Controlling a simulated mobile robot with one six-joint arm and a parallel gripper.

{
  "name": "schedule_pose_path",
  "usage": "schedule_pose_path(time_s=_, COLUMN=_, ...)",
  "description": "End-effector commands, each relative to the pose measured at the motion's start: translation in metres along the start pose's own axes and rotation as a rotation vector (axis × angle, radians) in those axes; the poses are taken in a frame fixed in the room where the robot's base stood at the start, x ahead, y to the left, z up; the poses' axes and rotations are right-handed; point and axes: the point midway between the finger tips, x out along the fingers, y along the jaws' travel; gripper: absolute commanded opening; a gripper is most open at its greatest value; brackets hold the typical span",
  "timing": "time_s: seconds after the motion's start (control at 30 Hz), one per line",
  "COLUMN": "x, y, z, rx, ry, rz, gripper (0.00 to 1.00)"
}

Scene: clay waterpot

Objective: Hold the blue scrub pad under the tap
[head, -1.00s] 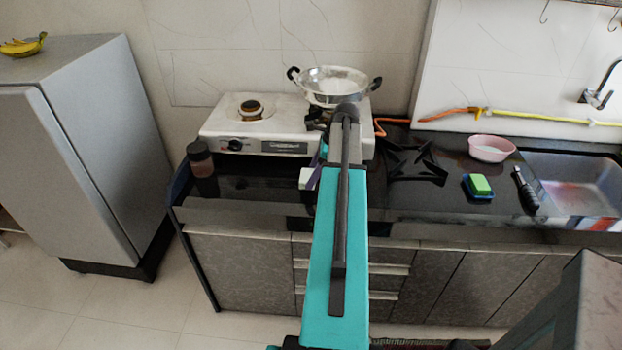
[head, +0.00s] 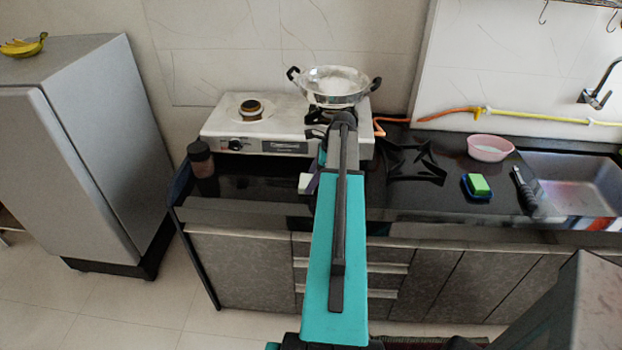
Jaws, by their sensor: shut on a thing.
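A blue item (head: 466,192) with a green block (head: 479,184) on it lies on the dark counter, left of the sink. It may be the blue scrub pad, but it is too small to tell from a dish. The tap (head: 596,98) is on the wall above the sink (head: 565,180) at the right edge. My teal and black arm reaches up the middle of the view and hides what is behind it. My gripper cannot be made out. A small pale block (head: 305,183) with a purple edge shows just left of my arm.
A stove (head: 222,130) with a steel pan (head: 336,86) stands at the back. A black pan stand (head: 415,163), a pink bowl (head: 490,147) and a black-handled item (head: 525,190) are on the counter. A jar (head: 200,160) stands at the counter's left end.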

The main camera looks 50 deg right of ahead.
Motion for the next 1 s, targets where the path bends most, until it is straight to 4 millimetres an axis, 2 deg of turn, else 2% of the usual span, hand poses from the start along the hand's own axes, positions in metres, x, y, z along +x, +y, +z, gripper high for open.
schedule_pose_path(time_s=0.5, x=0.0059, y=-0.0001, z=-0.0023, rx=0.0, ry=0.0, rz=0.0, gripper=0.44)
schedule_pose_path(time_s=0.53, x=0.0058, y=-0.0002, z=-0.0022, rx=0.0, ry=0.0, rz=-0.001, gripper=0.65)
schedule_pose_path(time_s=0.63, x=0.0056, y=-0.0002, z=-0.0021, rx=-0.001, ry=0.0, rz=-0.001, gripper=0.8)
schedule_pose_path(time_s=1.0, x=0.0042, y=-0.0001, z=-0.0014, rx=-0.001, ry=0.0, rz=-0.001, gripper=0.8)
